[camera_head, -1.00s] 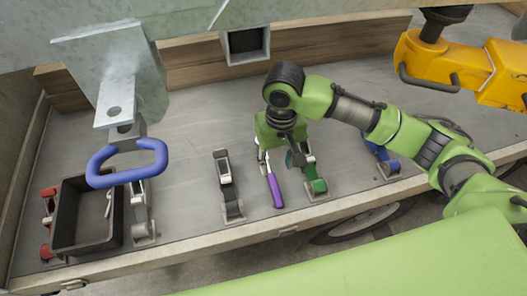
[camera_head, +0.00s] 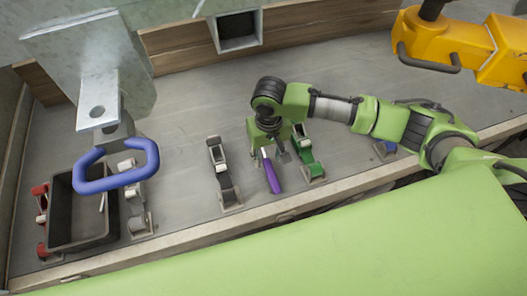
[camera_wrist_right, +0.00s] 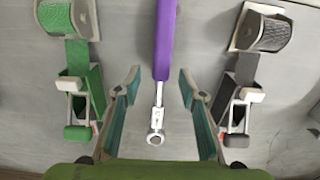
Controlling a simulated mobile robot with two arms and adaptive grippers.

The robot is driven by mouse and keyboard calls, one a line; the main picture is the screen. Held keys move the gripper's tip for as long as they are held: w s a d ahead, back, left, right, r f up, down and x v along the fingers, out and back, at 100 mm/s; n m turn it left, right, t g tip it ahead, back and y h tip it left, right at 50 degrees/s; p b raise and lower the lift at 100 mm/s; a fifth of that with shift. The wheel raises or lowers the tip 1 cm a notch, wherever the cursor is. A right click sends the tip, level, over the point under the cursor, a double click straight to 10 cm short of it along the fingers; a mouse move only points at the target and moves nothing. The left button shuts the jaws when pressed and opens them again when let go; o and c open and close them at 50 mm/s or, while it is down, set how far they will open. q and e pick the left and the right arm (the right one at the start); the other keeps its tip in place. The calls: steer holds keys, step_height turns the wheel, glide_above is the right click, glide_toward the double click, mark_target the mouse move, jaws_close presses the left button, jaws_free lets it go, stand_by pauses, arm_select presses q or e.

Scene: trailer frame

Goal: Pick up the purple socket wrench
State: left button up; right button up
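The purple socket wrench (camera_head: 271,175) lies on the grey bed between a black clamp and a green clamp. In the right wrist view the wrench (camera_wrist_right: 166,42) runs down from the top edge, purple handle uppermost, with its silver ratchet head (camera_wrist_right: 156,136) between my fingers. My right gripper (camera_head: 271,150) is over the head end of the wrench. In the right wrist view this gripper (camera_wrist_right: 159,75) is open, with a finger on each side of the wrench and gaps between. My left gripper is not in view.
The green clamp (camera_head: 306,155) and black clamp (camera_head: 222,172) stand close on either side. A black tray (camera_head: 80,242), a blue handle (camera_head: 117,166) and red parts (camera_head: 41,220) are at the left. A blue clamp (camera_head: 384,149) is to the right.

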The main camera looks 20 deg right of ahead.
mark_target(267, 161)
step_height(267, 161, down, 3)
steer(key=shift+f, duration=0.2)
jaws_close()
steer(key=shift+w+r, duration=0.1)
steer(key=shift+a+r, duration=0.1)
steer(key=shift+r, duration=0.3)
step_height(267, 161, up, 2)
steer(key=shift+r, duration=0.2)
steer(key=s+d+r, duration=0.6)
steer(key=s+r, duration=0.3)
steer(key=s, duration=0.3)
steer(key=shift+s+d+r, duration=0.2)
steer(key=shift+s+r, duration=0.1)
steer(key=shift+r, duration=0.1)
